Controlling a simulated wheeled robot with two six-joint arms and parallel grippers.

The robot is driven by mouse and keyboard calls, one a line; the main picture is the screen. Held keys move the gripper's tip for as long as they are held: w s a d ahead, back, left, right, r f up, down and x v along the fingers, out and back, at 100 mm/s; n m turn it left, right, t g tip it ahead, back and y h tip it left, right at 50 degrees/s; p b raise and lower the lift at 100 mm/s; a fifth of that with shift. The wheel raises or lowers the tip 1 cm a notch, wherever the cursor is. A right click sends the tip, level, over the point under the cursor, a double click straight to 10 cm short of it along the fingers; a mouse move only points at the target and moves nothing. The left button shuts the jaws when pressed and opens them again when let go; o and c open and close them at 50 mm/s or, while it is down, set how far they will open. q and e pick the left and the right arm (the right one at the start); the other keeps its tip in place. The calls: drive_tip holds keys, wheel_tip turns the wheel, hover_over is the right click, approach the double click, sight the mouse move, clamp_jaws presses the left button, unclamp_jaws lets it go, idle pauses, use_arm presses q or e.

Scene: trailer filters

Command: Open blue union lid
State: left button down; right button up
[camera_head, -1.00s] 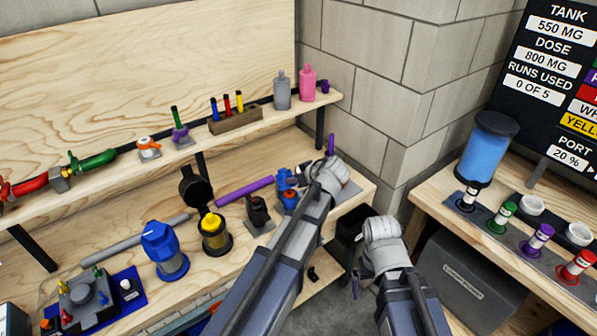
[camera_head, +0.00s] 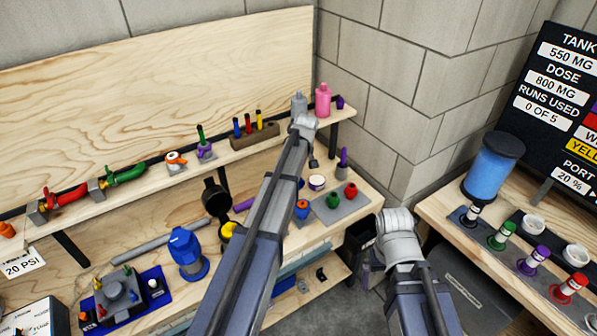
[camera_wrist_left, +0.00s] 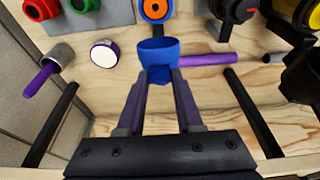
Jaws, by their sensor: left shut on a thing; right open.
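In the left wrist view, my left gripper (camera_wrist_left: 158,78) is shut on a blue, ring-like lid (camera_wrist_left: 158,50), held between its two fingertips. The lid appears raised off the bench. A blue fitting with an orange ring (camera_wrist_left: 155,9) sits beyond it and apart from it; it also shows in the head view (camera_head: 302,208). In the head view, my left arm reaches up toward the shelf and hides most of its own fingers and the lid. My right gripper (camera_head: 372,270) hangs at the front right, open and apart from the bench items.
A purple rod (camera_wrist_left: 215,58) lies close right of the lid in the wrist view. The shelf above holds bottles (camera_head: 323,100).

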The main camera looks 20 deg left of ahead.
use_arm(q)
drive_tip(key=shift+w+a, duration=0.3)
drive_tip(key=shift+a, duration=0.1)
drive_tip(key=c, duration=0.6)
unclamp_jaws()
drive_tip(key=shift+o, duration=0.2)
drive_tip(key=shift+d+r, duration=0.1)
drive_tip(key=shift+r, duration=0.05)
drive_tip(key=p+v, duration=0.7)
drive_tip(key=shift+s+r+p, duration=0.15)
drive_tip(key=shift+r+p, duration=0.1)
drive_tip(key=shift+p, duration=0.05)
drive_tip(key=shift+c, duration=0.3)
